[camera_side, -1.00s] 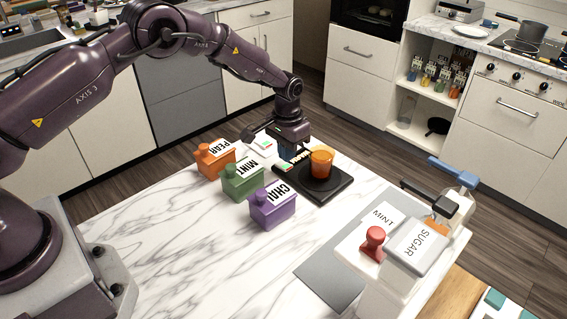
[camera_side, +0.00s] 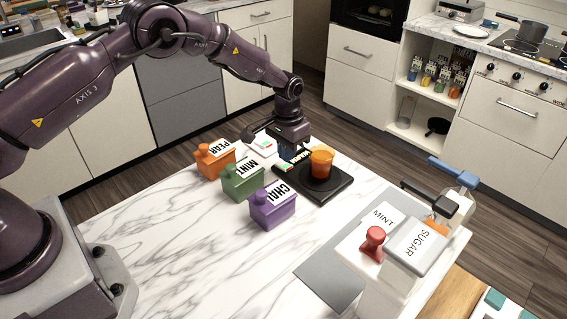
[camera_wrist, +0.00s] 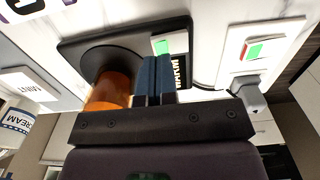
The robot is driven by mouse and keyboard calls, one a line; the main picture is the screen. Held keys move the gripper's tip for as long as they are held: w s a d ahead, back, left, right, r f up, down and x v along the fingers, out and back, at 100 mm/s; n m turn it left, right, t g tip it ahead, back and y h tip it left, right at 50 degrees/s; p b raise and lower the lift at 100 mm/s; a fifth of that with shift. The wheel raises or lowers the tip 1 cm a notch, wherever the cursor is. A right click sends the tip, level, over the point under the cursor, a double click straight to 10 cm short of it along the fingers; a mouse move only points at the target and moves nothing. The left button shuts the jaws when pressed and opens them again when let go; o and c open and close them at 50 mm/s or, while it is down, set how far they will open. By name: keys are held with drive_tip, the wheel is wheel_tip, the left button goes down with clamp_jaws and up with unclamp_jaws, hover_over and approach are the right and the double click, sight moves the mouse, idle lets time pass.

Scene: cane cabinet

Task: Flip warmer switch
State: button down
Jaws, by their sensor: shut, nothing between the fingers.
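The black warmer (camera_side: 327,190) lies on the marble counter, with a WARM label and an orange cup (camera_side: 321,162) standing on its round plate. In the wrist view the warmer (camera_wrist: 75,50) carries a small rocker switch (camera_wrist: 163,45), green with a pale strip, beside the label. The cup (camera_wrist: 108,90) is left of my fingers there. My gripper (camera_wrist: 161,62) is shut and empty, its blue fingertips over the switch end of the warmer, right by the rocker. They partly cover the label. I cannot tell whether they touch the rocker. In the side view my gripper (camera_side: 289,158) points down.
A separate white switch unit (camera_wrist: 258,50) with a red and green rocker and a plug sits close by. Orange, green and purple tea boxes (camera_side: 272,206) stand left of the warmer. MINT and SUGAR containers (camera_side: 418,245) stand at the right. The front counter (camera_side: 190,260) is clear.

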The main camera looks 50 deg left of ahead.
sight(287, 166)
drive_tip(key=shift+f, duration=1.25)
idle(0.5)
drive_tip(key=shift+r, duration=3.55)
drive_tip(key=s+r+t, duration=0.2)
drive_tip(key=s+r, duration=1)
drive_tip(key=s, duration=0.4)
drive_tip(key=s+r+t, duration=0.3)
drive_tip(key=s+r, duration=1)
drive_tip(key=s, duration=0.4)
drive_tip(key=shift+s+a+r+t, duration=0.15)
drive_tip(key=shift+s+r+t, duration=0.05)
drive_tip(key=shift+r+t, duration=0.1)
drive_tip(key=shift+f, duration=0.15)
